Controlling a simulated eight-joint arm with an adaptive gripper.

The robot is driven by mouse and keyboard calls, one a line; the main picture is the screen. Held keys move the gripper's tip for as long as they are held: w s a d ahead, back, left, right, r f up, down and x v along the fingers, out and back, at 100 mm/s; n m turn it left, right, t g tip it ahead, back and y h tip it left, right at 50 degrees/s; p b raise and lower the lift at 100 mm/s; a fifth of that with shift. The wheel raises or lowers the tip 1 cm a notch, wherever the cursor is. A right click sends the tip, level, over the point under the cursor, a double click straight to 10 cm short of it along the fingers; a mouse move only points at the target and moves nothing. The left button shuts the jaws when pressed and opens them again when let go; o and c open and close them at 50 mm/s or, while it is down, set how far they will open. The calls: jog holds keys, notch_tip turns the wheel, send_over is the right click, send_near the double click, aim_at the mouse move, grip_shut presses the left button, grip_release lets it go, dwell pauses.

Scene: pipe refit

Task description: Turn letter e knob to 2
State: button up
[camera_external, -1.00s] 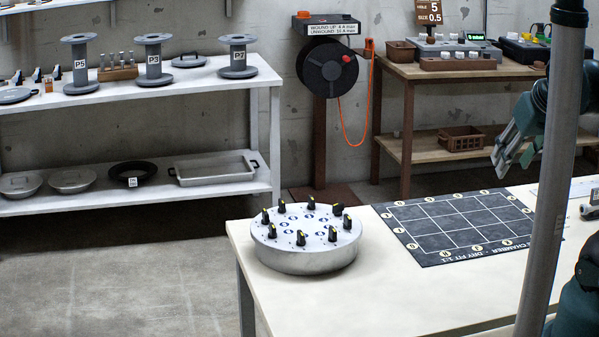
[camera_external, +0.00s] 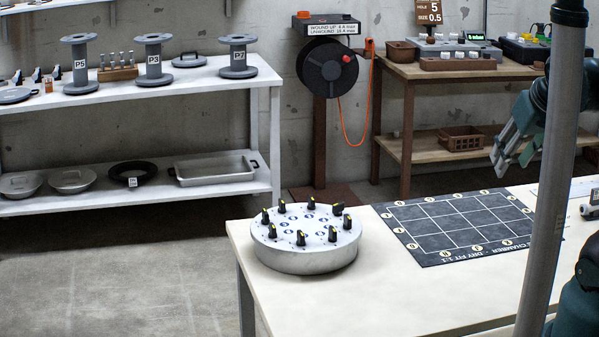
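A round, pale grey drum (camera_external: 305,258) stands on the near left part of the white table. Several black knobs with yellow marks stand in a ring on its flat top, around small blue-and-white round labels (camera_external: 311,222). The letters and numbers are too small to read, so I cannot tell which knob is letter e or where it points. My gripper (camera_external: 508,160) is at the right, above the table and well apart from the drum. Its fingers point down and left. A grey pole partly hides my arm, and the gap between the fingers is unclear.
A dark gridded mat (camera_external: 455,228) with round yellow markers lies on the table between the drum and my arm's side. A grey vertical pole (camera_external: 553,180) crosses the right side of the view. Bare table surface (camera_external: 390,295) lies in front of the mat.

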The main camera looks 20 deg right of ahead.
jog(key=w+a+r+n+g+p, duration=0.2)
jog(key=w+a+r+n, duration=0.25)
jog(key=w, duration=0.65)
jog(key=n+g+p, duration=0.5)
jog(key=n+p, duration=0.2)
jog(key=n, duration=0.6)
send_over(311, 197)
jog(key=f, duration=1.7)
jog(key=shift+s+d+f, duration=0.1)
jog(key=shift+d, duration=0.15)
jog(key=shift+a+f, duration=0.2)
jog(key=shift+f, duration=0.05)
jog(key=shift+f, duration=3.9)
